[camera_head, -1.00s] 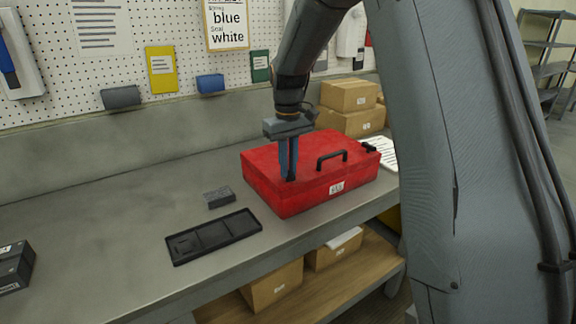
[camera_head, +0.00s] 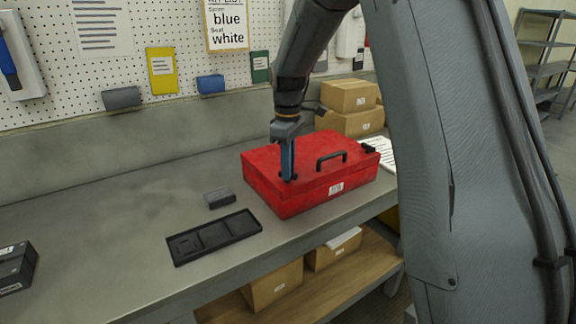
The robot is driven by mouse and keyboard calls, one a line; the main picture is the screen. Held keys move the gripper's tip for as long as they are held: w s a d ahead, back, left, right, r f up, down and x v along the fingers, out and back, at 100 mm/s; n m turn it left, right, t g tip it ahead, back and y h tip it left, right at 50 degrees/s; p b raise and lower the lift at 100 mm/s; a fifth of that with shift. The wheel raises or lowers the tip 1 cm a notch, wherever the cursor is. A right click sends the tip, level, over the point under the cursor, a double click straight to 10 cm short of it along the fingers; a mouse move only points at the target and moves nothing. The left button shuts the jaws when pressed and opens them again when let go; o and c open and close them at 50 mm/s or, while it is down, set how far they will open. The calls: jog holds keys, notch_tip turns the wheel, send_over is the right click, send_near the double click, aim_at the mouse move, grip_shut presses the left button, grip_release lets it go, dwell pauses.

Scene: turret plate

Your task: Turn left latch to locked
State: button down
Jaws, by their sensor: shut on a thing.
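A red case (camera_head: 310,192) with a black handle (camera_head: 331,160) and a white label lies closed on the grey workbench. My gripper (camera_head: 288,178) points down at the left part of the case's top, near the front edge. Its jaws are shut on the left latch (camera_head: 288,178), a small dark part mostly hidden by the fingers, so its exact angle cannot be told. Another dark latch (camera_head: 369,148) shows at the case's right end.
A black tray (camera_head: 214,237) and a small dark block (camera_head: 219,198) lie left of the case. Cardboard boxes (camera_head: 349,96) stand behind it. A black box (camera_head: 15,268) sits at the far left. The bench (camera_head: 110,225) between is clear.

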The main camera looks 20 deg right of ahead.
jog(key=n, duration=0.5)
jog(key=shift+n, duration=0.3)
jog(key=n, duration=0.5)
jog(key=shift+p, duration=0.35)
jog(key=shift+n, duration=0.3)
jog(key=c, duration=1.7)
grip_release()
jog(key=shift+c, duration=0.2)
jog(key=shift+r, duration=0.1)
notch_tip(320, 180, up, 8)
jog(key=b, duration=0.2)
jog(key=shift+b, duration=0.35)
